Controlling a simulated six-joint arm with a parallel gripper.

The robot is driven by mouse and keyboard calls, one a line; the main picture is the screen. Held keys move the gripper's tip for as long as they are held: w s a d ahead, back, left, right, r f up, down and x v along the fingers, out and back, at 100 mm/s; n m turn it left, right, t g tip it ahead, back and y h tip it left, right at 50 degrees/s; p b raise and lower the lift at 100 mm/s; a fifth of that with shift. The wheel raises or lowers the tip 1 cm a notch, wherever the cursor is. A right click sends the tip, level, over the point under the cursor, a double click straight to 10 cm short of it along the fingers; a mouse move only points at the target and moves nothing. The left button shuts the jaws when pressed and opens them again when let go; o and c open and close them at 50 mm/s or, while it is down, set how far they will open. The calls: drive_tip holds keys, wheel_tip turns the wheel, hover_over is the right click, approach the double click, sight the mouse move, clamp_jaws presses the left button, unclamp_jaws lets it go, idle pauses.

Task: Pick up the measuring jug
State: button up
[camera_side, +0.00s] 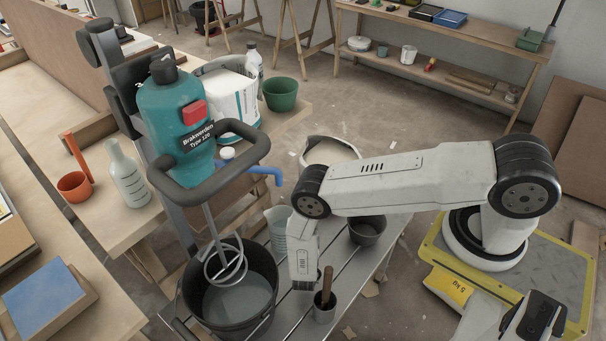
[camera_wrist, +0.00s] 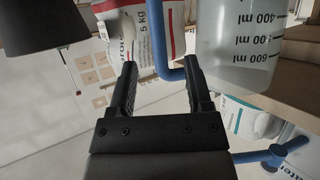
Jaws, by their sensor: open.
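The measuring jug (camera_wrist: 240,45) is a pale translucent vessel with black ml markings, at the upper right of the wrist view and cut off by the top edge. In the side view what looks like the same jug (camera_side: 278,228) stands on the slatted bench, partly hidden between the black mixing bucket and my arm. In the side view the fingers are hidden behind my wrist.
A black bucket (camera_side: 231,299) under the teal mixer (camera_side: 178,115) stands left of my wrist. A pot with a wooden-handled tool (camera_side: 325,305) is close by on its right, and a dark bucket (camera_side: 368,232) is behind.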

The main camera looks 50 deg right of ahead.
drive_tip(key=shift+x, duration=2.6)
drive_tip(key=shift+f, duration=0.15)
clamp_jaws()
